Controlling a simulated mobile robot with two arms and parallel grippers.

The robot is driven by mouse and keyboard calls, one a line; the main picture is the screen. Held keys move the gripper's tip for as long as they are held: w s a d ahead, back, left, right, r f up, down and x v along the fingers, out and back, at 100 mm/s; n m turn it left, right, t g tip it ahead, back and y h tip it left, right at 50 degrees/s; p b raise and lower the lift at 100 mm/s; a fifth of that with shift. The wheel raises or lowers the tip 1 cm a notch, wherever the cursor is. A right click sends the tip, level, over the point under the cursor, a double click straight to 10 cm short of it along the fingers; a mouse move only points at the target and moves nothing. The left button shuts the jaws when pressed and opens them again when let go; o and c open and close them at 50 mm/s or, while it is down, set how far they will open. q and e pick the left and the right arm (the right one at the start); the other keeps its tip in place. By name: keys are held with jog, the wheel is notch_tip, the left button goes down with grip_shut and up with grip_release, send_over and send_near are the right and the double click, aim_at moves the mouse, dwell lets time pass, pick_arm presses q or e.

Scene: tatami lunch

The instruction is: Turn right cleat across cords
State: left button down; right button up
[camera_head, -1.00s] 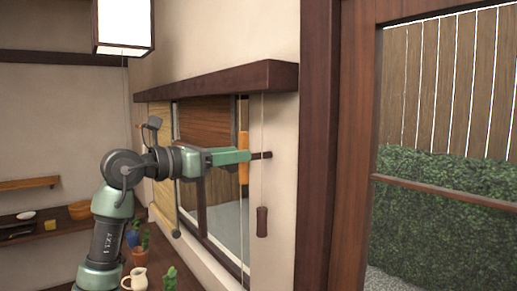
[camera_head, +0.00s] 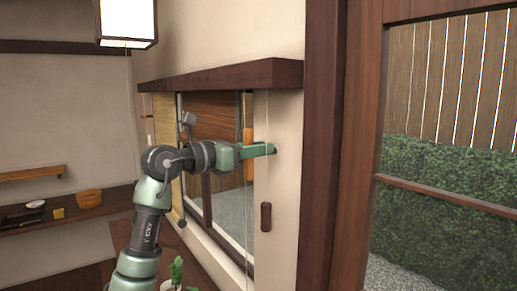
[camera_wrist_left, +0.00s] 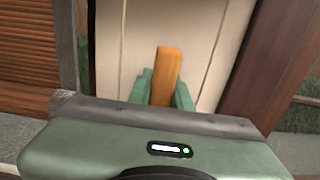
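The right cleat is an orange wooden bar (camera_head: 248,170) standing upright on the wall at the right end of the window. My left gripper (camera_head: 260,150) reaches it from the left, and one green finger crosses in front of its middle. In the left wrist view the cleat (camera_wrist_left: 167,72) stands between the two fingers (camera_wrist_left: 163,98), close against both. The gripper looks shut on it. My right gripper is not in view.
A dark wooden shelf (camera_head: 220,75) runs above the window. Dark door posts (camera_head: 325,150) and a glazed door stand to the right. A plant (camera_head: 177,270) is below my left arm. A hanging lamp (camera_head: 128,22) is at upper left.

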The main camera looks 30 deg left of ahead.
pick_arm(q)
jog(key=shift+m, duration=0.3)
jog(key=m+b, duration=0.1)
jog(key=m, duration=0.3)
jog(key=m+b, duration=0.2)
jog(key=m, duration=0.2)
jog(key=d+m+b, duration=0.1)
jog(key=m+b, duration=0.1)
jog(key=m, duration=0.2)
jog(key=shift+s+f, duration=0.2)
jog(key=shift+f, duration=0.2)
jog(key=m, duration=0.4)
jog(key=shift+f, duration=0.15)
jog(key=shift+m+b, duration=0.3)
jog(key=shift+m, duration=0.3)
jog(key=shift+f+m, duration=0.1)
jog(key=shift+m, duration=0.2)
jog(key=c, duration=1.3)
grip_release()
